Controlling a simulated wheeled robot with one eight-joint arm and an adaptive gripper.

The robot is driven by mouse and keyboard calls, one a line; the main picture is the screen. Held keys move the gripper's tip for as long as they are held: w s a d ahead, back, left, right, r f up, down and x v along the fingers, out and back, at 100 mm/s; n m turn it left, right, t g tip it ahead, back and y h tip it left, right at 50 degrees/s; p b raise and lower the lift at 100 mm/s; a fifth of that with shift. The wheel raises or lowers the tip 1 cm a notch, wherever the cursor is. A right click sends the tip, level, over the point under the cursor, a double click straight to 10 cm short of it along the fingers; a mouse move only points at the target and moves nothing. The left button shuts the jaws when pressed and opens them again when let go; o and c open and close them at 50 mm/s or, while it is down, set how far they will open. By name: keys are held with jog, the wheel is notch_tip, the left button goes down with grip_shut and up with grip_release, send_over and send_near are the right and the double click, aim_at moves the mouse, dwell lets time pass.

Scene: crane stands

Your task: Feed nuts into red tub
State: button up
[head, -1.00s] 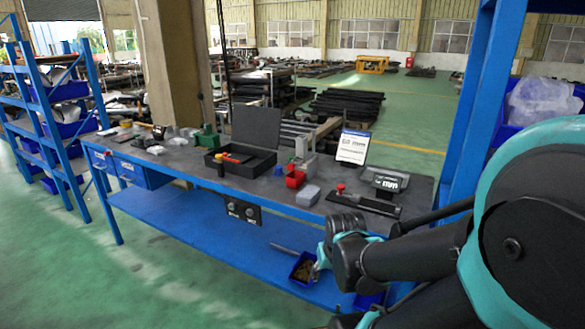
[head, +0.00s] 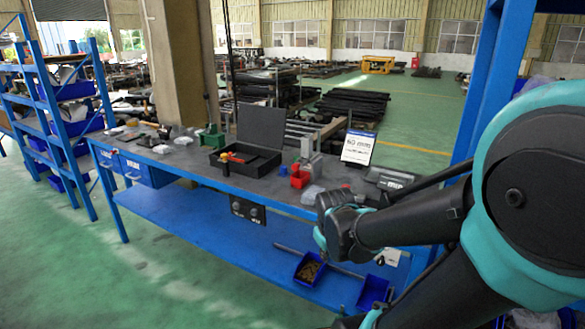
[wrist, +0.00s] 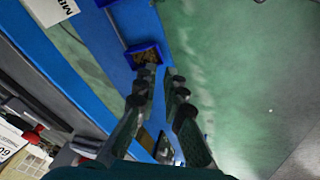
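The red tub (head: 299,179) stands on the grey bench top, near the front edge. A blue bin (head: 308,268) with brownish small pieces, likely the nuts, sits on the blue lower shelf; it also shows beyond my fingertips in the wrist view (wrist: 145,48). My gripper (head: 321,238) is in front of the bench, above and slightly right of that bin. In the wrist view my gripper (wrist: 162,77) has its two fingers apart, with a clear gap and nothing visible between them.
A second blue bin (head: 373,291) is to the right on the lower shelf (head: 200,225). An open black case (head: 250,158), a white sign (head: 358,147) and a clear box (head: 312,195) are on the bench. A blue upright (head: 487,90) rises at right.

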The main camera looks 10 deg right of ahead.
aim_at(299, 163)
jog(key=w+a+r+n+h, duration=0.1)
jog(key=w+r+n, duration=0.2)
jog(key=w+n, duration=0.1)
jog(key=w+a+r+n, duration=0.2)
jog(key=w+r+n, duration=0.2)
jog(key=w+a+r+n+t+h, duration=0.1)
jog(key=w+a+r+n, duration=0.1)
jog(key=w+r+n, duration=0.1)
jog(key=shift+w+r+n+h, duration=0.2)
jog(key=shift+w+n+h, duration=0.1)
jog(key=shift+w+n, duration=0.65)
grip_shut()
jog(key=w+a+r+n+t+h, duration=0.2)
jog(key=w+a+r+n, duration=0.7)
jog(key=r+n, duration=0.15)
jog(key=w+d+r+x, duration=0.1)
jog(key=r+x, duration=0.1)
jog(key=x, duration=1.1)
jog(key=shift+w+n, duration=0.3)
jog(key=shift+w, duration=0.05)
jog(key=shift+d, duration=0.15)
jog(key=w+d, duration=0.1)
jog(key=w, duration=0.1)
jog(key=w+d, duration=0.1)
jog(key=shift+w+d, duration=0.4)
jog(key=shift+r, duration=0.15)
jog(key=shift+w, duration=0.1)
